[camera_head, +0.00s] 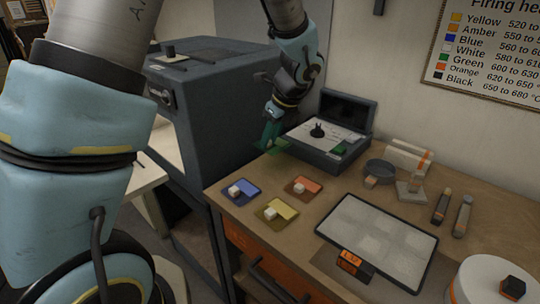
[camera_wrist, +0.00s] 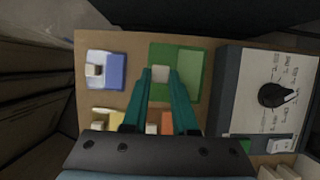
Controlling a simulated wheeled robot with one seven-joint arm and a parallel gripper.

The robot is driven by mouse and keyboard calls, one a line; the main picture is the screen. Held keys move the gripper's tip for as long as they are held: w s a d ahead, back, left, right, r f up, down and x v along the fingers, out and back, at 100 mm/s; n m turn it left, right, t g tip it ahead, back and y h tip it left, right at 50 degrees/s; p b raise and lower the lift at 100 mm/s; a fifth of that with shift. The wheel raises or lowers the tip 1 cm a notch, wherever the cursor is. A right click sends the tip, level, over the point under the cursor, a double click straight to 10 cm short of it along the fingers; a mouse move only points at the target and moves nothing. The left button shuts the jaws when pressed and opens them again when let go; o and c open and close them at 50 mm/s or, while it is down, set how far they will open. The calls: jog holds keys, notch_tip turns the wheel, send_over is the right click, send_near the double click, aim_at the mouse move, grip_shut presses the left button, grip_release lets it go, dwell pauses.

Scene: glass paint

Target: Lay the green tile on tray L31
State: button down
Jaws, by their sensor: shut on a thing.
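The green tile (camera_head: 277,147) is near the table's back left corner in the head view. In the wrist view the green tile (camera_wrist: 190,62) has a small pale knob (camera_wrist: 160,74) on it. My gripper (camera_head: 271,134) is shut on that knob, its teal fingers one on each side in the wrist view (camera_wrist: 160,79). I cannot tell whether the tile touches the table. A dark-framed tray (camera_head: 333,234) with a pale panelled surface lies at the front right. An orange label block (camera_head: 349,260) stands at its front edge; its lettering is not clearly readable.
Blue (camera_head: 246,185), orange (camera_head: 305,184) and yellow (camera_head: 283,212) tiles with pale knobs lie in front of the green one. A dial box (camera_head: 308,149) with a raised lid stands right of it. A dark bowl (camera_head: 380,168) and tools (camera_head: 463,215) are behind the tray.

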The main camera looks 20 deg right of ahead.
aim_at(270, 148)
jog(key=shift+r, duration=0.9)
jog(key=shift+r+p, duration=1.35)
jog(key=shift+p, duration=0.3)
jog(key=shift+f, duration=0.1)
